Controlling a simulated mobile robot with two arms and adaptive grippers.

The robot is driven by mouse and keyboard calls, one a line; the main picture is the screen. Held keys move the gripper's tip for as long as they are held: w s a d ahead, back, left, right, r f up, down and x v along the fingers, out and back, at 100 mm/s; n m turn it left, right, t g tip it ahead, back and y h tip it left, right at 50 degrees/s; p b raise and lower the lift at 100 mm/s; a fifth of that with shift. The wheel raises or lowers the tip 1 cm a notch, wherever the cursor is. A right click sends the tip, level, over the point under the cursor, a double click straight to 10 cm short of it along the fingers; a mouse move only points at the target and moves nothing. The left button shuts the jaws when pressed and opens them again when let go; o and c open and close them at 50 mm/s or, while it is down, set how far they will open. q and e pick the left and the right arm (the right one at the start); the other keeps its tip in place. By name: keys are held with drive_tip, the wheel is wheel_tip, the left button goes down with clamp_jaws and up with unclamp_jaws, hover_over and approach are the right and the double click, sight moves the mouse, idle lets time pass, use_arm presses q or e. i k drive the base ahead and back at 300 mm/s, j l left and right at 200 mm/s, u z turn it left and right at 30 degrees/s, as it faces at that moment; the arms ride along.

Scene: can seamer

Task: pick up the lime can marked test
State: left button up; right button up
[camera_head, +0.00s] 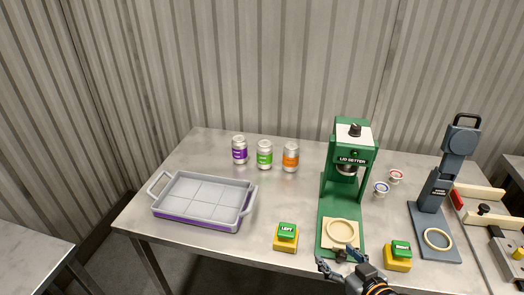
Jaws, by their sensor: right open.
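A can with a lime green label (265,155) stands upright near the back of the table, between a can with a purple label (239,150) on its left and a can with an orange label (290,157) on its right. The print on the labels is too small to read. My right gripper (329,268) is open and empty at the bottom of the view, in front of the green lid setter and well away from the cans. My left gripper is not in view.
A grey tray with a purple base (203,224) sits on the left. The green lid setter (327,190) stands right of the cans. LEFT (286,237) and RIGHT (398,257) buttons are near the front. Two small lids (381,188) and a grey press (436,195) are further right.

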sight(264, 148)
drive_tip(key=i+j, duration=0.2)
drive_tip(key=i, duration=0.25)
drive_tip(key=i+j, duration=0.15)
drive_tip(key=i, duration=0.25)
drive_tip(key=i+j, duration=0.2)
drive_tip(key=i, duration=0.25)
